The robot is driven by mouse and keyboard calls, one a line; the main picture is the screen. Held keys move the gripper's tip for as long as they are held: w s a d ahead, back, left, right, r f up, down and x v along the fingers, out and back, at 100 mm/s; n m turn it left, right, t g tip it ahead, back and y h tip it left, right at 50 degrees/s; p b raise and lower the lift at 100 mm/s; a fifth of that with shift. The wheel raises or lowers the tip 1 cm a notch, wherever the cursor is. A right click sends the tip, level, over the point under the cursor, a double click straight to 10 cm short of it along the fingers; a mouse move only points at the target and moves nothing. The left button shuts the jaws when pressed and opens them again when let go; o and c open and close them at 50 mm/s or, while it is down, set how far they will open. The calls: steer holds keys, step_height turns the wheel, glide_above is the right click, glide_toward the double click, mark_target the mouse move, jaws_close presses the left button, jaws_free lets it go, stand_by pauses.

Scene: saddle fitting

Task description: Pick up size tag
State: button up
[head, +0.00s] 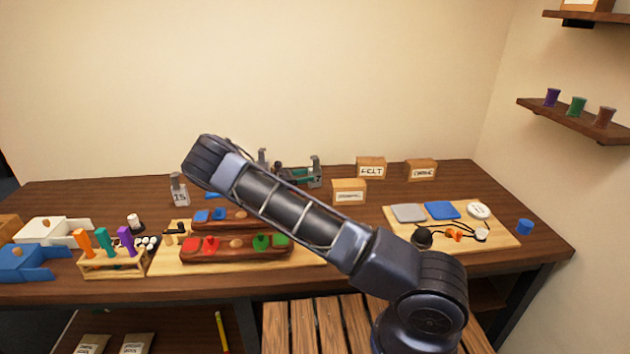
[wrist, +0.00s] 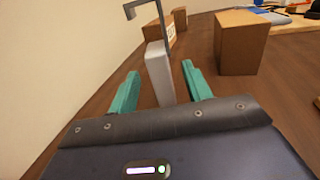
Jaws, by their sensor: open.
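My gripper shows in the wrist view (wrist: 160,72) with two teal fingers spread apart. A grey upright block (wrist: 158,64) with a thin hooked bar stands between the fingers, with gaps on both sides. No marking shows on its visible face, so I cannot tell if it is the size tag. In the head view my gripper (head: 300,175) is partly hidden behind my arm, near a grey upright piece at the back of the table. A pale tag marked "15" (head: 179,192) stands upright farther left, apart from my gripper.
A brown box (wrist: 240,42) stands close on the right in the wrist view. Labelled boxes, including FELT (head: 371,168), stand along the back. Wooden trays with red, blue and green pieces (head: 236,248) lie in front. A light board (head: 500,240) is at the right.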

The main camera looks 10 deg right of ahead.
mark_target(319, 173)
steer(key=shift+x, duration=3.15)
jaws_close()
